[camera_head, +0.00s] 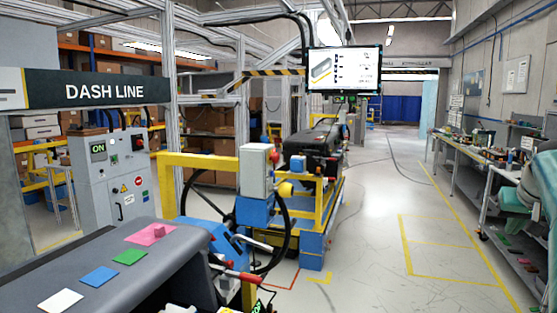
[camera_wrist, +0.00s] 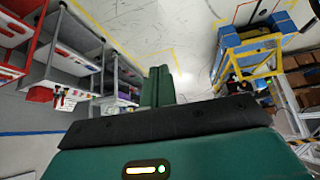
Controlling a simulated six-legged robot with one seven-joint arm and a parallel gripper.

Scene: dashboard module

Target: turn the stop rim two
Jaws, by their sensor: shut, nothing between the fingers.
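No part clearly marked as stop rim two can be made out. A grey control cabinet (camera_head: 106,180) at the left has an ON display and red buttons. My gripper (camera_wrist: 160,72) shows in the wrist view with its green fingers together and nothing between them. It is apart from the wheel and the cabinet. In the head view only my teal arm shows at the right edge.
A dark dashboard (camera_head: 120,262) with coloured pads fills the lower left. A yellow and blue stand (camera_head: 318,215) is behind the wheel. Workbenches (camera_head: 468,148) line the right wall. The floor (camera_head: 400,215) between stand and benches is clear.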

